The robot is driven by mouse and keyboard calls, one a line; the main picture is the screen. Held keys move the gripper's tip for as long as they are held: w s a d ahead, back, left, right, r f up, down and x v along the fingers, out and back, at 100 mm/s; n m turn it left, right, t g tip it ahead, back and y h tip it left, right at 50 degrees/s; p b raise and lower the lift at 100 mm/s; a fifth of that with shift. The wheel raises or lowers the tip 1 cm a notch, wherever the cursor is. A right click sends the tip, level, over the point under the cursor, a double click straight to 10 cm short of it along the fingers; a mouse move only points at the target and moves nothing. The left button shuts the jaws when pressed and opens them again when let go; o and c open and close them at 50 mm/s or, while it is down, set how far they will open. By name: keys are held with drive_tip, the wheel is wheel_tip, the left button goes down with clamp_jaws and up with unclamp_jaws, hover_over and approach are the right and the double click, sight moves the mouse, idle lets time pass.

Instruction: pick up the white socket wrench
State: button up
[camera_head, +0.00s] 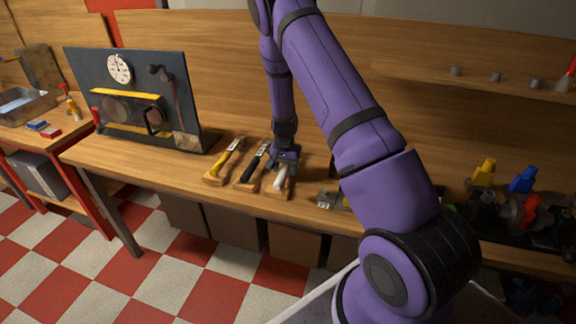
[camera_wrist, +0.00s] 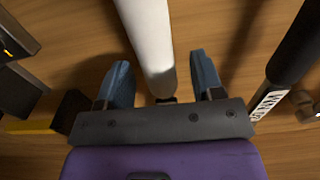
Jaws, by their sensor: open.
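The white socket wrench (camera_head: 281,177) lies on the wooden bench, at the right end of a row of three tools on small wooden blocks. In the wrist view its white handle (camera_wrist: 149,40) runs down from the top edge to between my fingers. My gripper (camera_head: 287,160) is over the white wrench. In the wrist view my gripper (camera_wrist: 161,85) is open, with one blue finger on each side of the handle and a gap visible on both sides. The wrench's far part is cut off or hidden by my gripper.
A black-handled tool (camera_head: 252,166) lies just left of the white wrench, and a yellow-handled tool (camera_head: 229,158) lies beyond it. A dark panel with a gauge (camera_head: 120,68) stands at the left. Small metal parts (camera_head: 327,198) lie to the right on the bench.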

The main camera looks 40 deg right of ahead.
drive_tip(key=shift+f, duration=0.45)
drive_tip(key=c, duration=1.1)
drive_tip(key=shift+r, duration=0.15)
